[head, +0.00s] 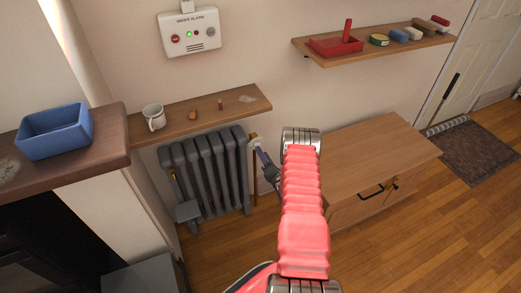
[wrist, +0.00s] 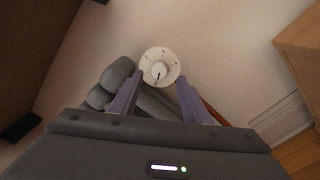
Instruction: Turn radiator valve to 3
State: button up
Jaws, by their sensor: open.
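The radiator valve is a round white dial (wrist: 160,67) with small marks around its face and a raised knob. A dark pointer mark shows at the knob's lower part; the numbers are too small to read. In the head view the valve (head: 254,138) is a small pale piece at the grey radiator's (head: 205,172) upper right. My gripper (wrist: 160,78) is open, its two purple fingers spread to the left and right of the dial's lower part. I cannot tell whether they touch it. In the head view my gripper (head: 263,157) is partly hidden by my red arm.
A wooden shelf (head: 225,112) above the radiator holds a white mug (head: 154,117) and small items. A wooden cabinet (head: 365,155) stands to the right. A mantel with a blue bin (head: 56,130) is at the left. Open wooden floor (head: 440,225) lies at the right front.

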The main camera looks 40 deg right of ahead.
jog(key=x, duration=0.4)
jog(key=shift+c, duration=0.6)
